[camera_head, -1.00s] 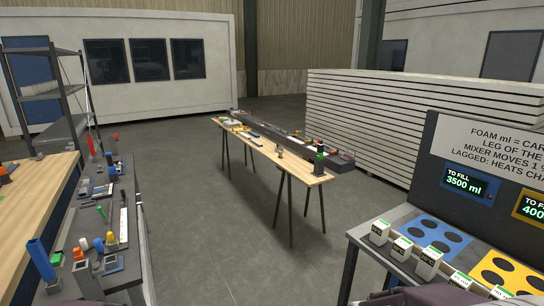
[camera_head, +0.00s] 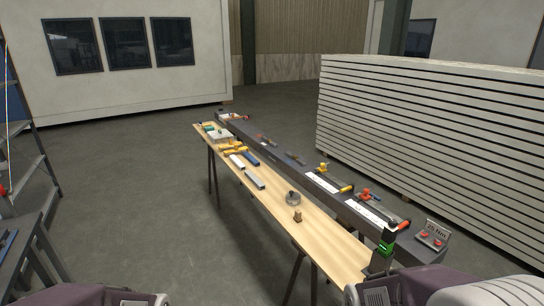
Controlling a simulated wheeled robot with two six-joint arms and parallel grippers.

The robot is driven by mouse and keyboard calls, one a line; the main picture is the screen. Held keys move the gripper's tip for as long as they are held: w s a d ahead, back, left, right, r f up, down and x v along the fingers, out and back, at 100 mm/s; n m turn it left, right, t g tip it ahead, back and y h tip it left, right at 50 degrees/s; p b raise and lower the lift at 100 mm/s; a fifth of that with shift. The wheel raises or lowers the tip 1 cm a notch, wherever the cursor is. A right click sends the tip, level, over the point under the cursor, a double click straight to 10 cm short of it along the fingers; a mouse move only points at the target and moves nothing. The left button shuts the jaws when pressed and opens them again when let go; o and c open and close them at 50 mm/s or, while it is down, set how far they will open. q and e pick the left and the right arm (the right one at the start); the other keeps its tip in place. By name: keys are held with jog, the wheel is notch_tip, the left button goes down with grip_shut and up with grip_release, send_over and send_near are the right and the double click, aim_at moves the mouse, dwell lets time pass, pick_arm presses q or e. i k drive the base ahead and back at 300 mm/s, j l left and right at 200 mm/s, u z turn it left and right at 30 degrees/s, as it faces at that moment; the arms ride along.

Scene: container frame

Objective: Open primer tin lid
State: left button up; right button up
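A small grey round object (camera_head: 292,198) that may be the primer tin stands on the wooden trestle table, towards its near half. It is too small to tell whether it has a lid on. A small brown block (camera_head: 297,216) stands just in front of it. Parts of my own arms show at the bottom left and bottom right edges. Neither gripper's fingers are in view.
A green-and-black device (camera_head: 386,243) stands at the near end. Stacked white panels (camera_head: 430,125) stand behind to the right.

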aim_at(294, 196)
jog(key=i+u, duration=0.1)
jog(key=i, duration=0.5)
jog(key=i+l, duration=0.1)
jog(key=i, duration=0.45)
jog(key=i+l+u, duration=0.15)
jog(key=i, duration=0.45)
